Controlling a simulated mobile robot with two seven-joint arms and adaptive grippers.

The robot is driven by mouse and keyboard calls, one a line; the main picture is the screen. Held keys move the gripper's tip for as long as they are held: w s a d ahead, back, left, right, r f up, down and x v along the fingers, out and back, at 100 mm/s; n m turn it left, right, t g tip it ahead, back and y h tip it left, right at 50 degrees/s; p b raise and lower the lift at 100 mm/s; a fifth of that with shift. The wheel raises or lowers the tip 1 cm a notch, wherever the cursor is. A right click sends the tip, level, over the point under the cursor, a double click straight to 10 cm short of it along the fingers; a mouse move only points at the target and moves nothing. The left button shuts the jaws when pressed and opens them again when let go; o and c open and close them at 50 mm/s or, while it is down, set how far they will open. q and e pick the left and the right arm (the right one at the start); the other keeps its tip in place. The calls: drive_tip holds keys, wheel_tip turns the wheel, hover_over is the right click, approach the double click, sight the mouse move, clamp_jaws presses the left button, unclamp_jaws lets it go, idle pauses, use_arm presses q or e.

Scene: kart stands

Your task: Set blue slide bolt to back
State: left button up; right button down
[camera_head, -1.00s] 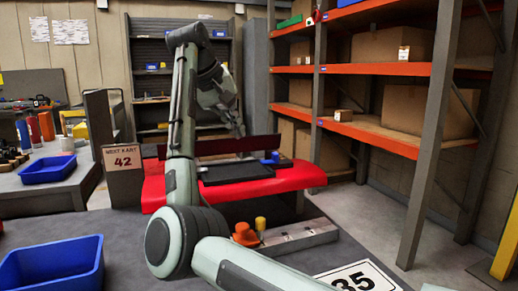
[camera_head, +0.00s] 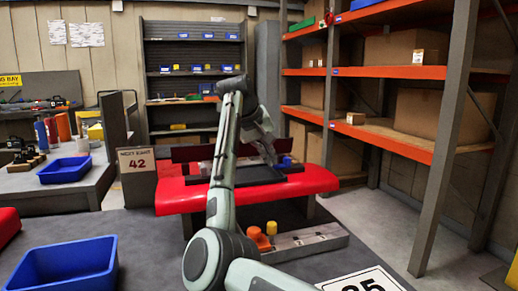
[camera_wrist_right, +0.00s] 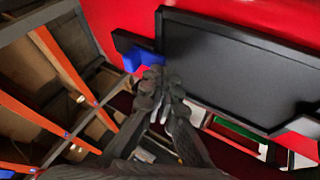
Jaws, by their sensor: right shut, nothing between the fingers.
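The blue slide bolt (camera_head: 286,160) is a small blue piece at the right back of the black panel (camera_head: 262,176) on the red kart body (camera_head: 320,181). In the right wrist view the blue slide bolt (camera_wrist_right: 143,60) lies beside the corner of the black panel (camera_wrist_right: 235,62). My right gripper (camera_head: 270,158) is shut and empty, low by the blue bolt. In the wrist view its fingertips (camera_wrist_right: 166,80) are right beside the bolt; I cannot tell whether they touch. My left gripper is not in view.
Orange and yellow knobs (camera_head: 260,238) stand on a grey bar (camera_head: 305,241) in front. A blue bin (camera_head: 62,262) is at front left. Tall shelving with orange edges (camera_head: 400,140) stands at right. A "Next kart 42" sign (camera_head: 137,160) is at left.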

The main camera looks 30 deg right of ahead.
sight(291, 173)
drive_tip(key=shift+s+d, duration=0.25)
drive_tip(key=shift+d, duration=0.75)
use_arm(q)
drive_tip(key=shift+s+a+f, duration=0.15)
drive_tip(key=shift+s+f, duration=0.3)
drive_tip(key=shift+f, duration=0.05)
use_arm(e)
drive_tip(key=d, duration=0.2)
drive_tip(key=s+d, duration=0.1)
drive_tip(key=d, duration=0.1)
drive_tip(key=shift+d, duration=0.1)
